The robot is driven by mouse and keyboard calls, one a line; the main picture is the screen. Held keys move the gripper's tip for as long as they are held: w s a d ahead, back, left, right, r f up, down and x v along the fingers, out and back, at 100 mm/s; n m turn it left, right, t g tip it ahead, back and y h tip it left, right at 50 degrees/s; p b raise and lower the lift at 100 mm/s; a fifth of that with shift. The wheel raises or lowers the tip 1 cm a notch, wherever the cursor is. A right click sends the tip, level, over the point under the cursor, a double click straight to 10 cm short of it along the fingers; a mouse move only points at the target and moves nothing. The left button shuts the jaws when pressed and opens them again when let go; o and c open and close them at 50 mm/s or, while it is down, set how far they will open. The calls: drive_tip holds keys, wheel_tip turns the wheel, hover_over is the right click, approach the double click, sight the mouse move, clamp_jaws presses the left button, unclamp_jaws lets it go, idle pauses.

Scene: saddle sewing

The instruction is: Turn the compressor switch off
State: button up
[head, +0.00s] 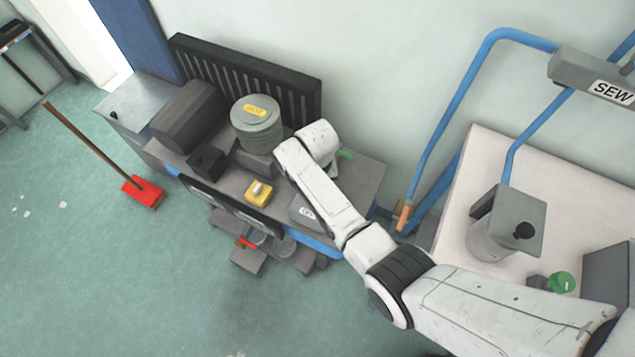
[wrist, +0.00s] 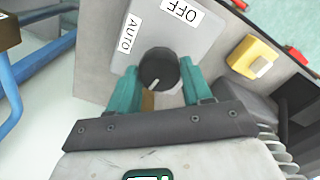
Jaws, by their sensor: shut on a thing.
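The compressor switch is a round dark knob (wrist: 158,68) on a grey panel (wrist: 205,45), seen in the wrist view. White labels reading AUTO (wrist: 130,34) and OFF (wrist: 180,12) sit beyond it. A small pale mark shows on the knob's near side; its exact aim is hard to read. My gripper (wrist: 160,78) has its teal fingers on either side of the knob and is shut on it. In the head view my arm hides the knob, and only part of the grey switch box (head: 303,212) with a white label shows.
A yellow block with a pale button (head: 258,193) and a ribbed grey cylinder labelled HOT (head: 256,125) stand on the same bench. A black slatted panel (head: 250,80) stands behind. A white table (head: 480,165) with blue tubing is at right. A red broom (head: 143,192) stands at left.

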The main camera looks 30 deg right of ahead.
drive_tip(key=shift+n, duration=0.8)
drive_tip(key=o, duration=1)
drive_tip(key=shift+o, duration=0.2)
wheel_tip(320, 180, up, 11)
drive_tip(key=shift+f, duration=0.15)
